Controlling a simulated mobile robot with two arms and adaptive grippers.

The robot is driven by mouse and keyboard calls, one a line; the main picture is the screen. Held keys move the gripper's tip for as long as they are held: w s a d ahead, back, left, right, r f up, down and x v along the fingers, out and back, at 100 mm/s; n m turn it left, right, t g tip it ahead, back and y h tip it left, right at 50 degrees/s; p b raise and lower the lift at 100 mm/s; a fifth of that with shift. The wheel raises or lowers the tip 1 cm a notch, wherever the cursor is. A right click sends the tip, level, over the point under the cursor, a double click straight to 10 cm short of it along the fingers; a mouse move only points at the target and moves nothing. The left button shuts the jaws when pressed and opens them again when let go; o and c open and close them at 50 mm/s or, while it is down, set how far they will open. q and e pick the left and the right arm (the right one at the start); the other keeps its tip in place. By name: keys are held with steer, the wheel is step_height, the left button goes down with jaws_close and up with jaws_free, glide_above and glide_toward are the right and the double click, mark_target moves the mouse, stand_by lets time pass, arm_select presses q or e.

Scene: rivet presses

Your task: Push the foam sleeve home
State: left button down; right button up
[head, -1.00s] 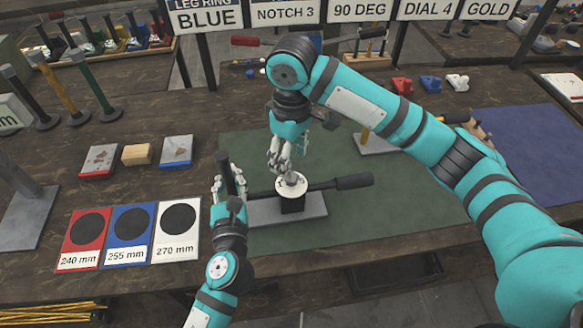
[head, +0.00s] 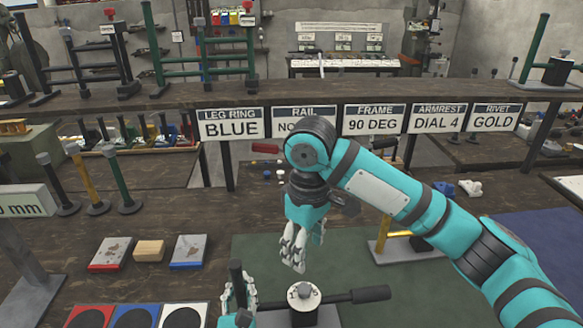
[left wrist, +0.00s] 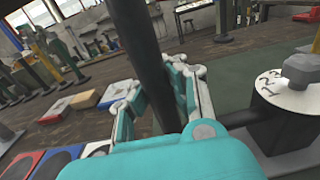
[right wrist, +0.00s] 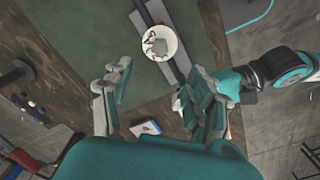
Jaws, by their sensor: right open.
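A dark rod with a thicker black grip (head: 370,294) runs sideways at a small press with a white numbered dial (head: 303,293). I cannot tell for certain which dark part is the foam sleeve. My left gripper (head: 238,290) is left of the dial, its fingers closed around an upright black bar (left wrist: 152,60), seen large in the left wrist view. My right gripper (head: 298,258) is open and empty above the dial, fingers pointing down. The right wrist view shows the dial (right wrist: 160,44) beyond its parted fingers (right wrist: 155,105), not touching them.
Signs (head: 231,124) hang from the shelf at the back.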

steer(key=w+d+f+t+h, duration=0.2)
steer(key=w+d+f+t, duration=0.1)
steer(key=f+t, duration=0.3)
steer(key=w+d+f+t+h, duration=0.1)
steer(key=w+d+f+t, duration=0.25)
steer(key=f, duration=0.45)
steer(key=s+d+r+n+t, duration=0.1)
steer(key=s+t, duration=0.1)
steer(key=s+d+r+n+t+h, duration=0.1)
steer(key=s+t, duration=0.1)
steer(key=s+d+r+n+t+h, duration=0.1)
steer(key=s+t, duration=0.1)
steer(key=shift+s+d+r+n, duration=0.1)
steer(key=shift+s+d+n, duration=0.05)
steer(key=shift+s+n, duration=0.15)
steer(key=n+t+h, duration=0.1)
glide_toward(370, 302)
steer(key=shift+w, duration=0.25)
steer(key=x, duration=1.1)
steer(key=shift+w+d, duration=0.2)
steer(key=shift+w, duration=0.1)
